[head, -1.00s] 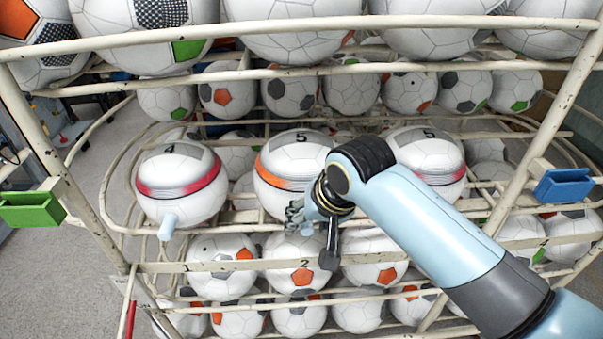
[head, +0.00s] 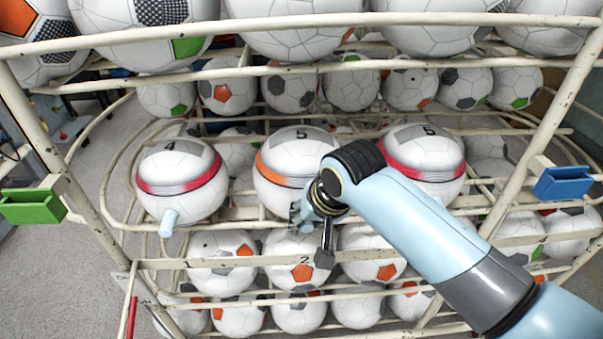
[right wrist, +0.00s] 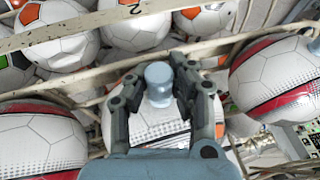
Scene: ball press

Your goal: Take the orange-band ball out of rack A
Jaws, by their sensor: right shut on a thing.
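The orange-band ball (head: 287,172) is the middle one of three banded balls on the rack's middle shelf. It is white and marked 5. In the right wrist view the ball (right wrist: 150,122) lies below the fingers, with a pale blue knob (right wrist: 158,76) sticking out of it. My right gripper (right wrist: 157,88) is shut on this knob, one finger on each side. In the head view my right gripper (head: 302,214) is at the ball's lower front, partly hidden by my own arm. My left gripper is not in view.
Red-band balls sit on both sides, one (head: 181,180) at left with its own pale blue knob (head: 168,222), one (head: 425,165) at right behind my arm. A cream rail (head: 230,262) runs below. Green (head: 32,206) and blue (head: 562,184) bins flank the rack.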

